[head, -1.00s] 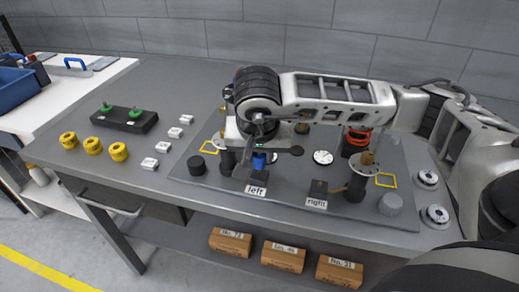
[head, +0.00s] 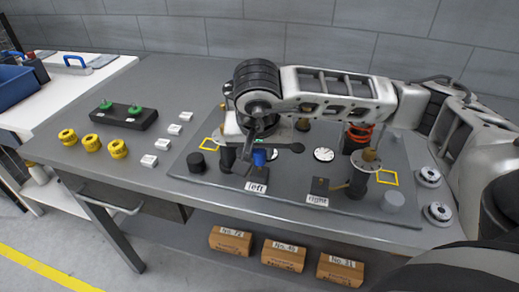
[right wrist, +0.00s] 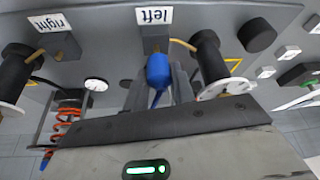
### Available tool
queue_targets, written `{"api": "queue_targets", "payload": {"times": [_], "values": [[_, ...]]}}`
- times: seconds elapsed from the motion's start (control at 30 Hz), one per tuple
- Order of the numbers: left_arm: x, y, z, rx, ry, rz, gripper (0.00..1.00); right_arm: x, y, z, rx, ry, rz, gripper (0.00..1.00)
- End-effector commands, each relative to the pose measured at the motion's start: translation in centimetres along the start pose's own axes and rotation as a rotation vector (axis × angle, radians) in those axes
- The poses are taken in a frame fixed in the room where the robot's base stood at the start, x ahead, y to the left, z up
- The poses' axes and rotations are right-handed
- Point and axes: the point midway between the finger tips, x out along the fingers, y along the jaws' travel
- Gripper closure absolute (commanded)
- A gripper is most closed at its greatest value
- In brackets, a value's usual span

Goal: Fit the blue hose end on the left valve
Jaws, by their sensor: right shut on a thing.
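The blue hose end (head: 259,157) is a short blue cylinder. In the right wrist view the blue hose end (right wrist: 158,70) lies between the dark fingers of my right gripper (right wrist: 159,83), which is shut on it. In the head view my right gripper (head: 258,153) is over the fixture, right behind the "left" label (head: 256,187). The left valve's dark block (right wrist: 155,44) is just beyond the hose end's tip; I cannot tell whether they touch or are joined. The right valve (head: 320,185) stands behind the "right" label. My left gripper is out of view.
Dark upright posts (head: 357,182) flank the valves on the grey fixture plate (head: 290,190). A round white gauge (head: 323,154) sits between them, with an orange coil (head: 359,135) behind. Yellow rings (head: 91,143), white blocks (head: 149,160) and a black holder (head: 123,117) stand left of the plate.

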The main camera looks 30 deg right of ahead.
Motion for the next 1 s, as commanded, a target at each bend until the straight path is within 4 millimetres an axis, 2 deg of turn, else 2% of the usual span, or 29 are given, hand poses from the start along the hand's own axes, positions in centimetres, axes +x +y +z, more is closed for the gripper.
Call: {"api": "queue_targets", "payload": {"times": [0.27, 0.67, 0.93, 1.0], "values": [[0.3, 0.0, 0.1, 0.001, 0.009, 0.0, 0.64, 0.2, 0.0, 0.1, 0.0, 0.001, -0.001, 0.98], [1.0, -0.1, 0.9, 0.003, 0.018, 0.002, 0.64, 1.8, 0.0, 0.7, 0.0, 0.002, -0.001, 0.98], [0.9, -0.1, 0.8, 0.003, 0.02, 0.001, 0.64, 1.7, 0.0, 0.7, 0.0, 0.001, 0.0, 0.98], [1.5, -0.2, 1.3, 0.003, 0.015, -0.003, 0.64, 1.7, 0.0, 0.7, 0.0, 0.001, 0.0, 0.98]]}}
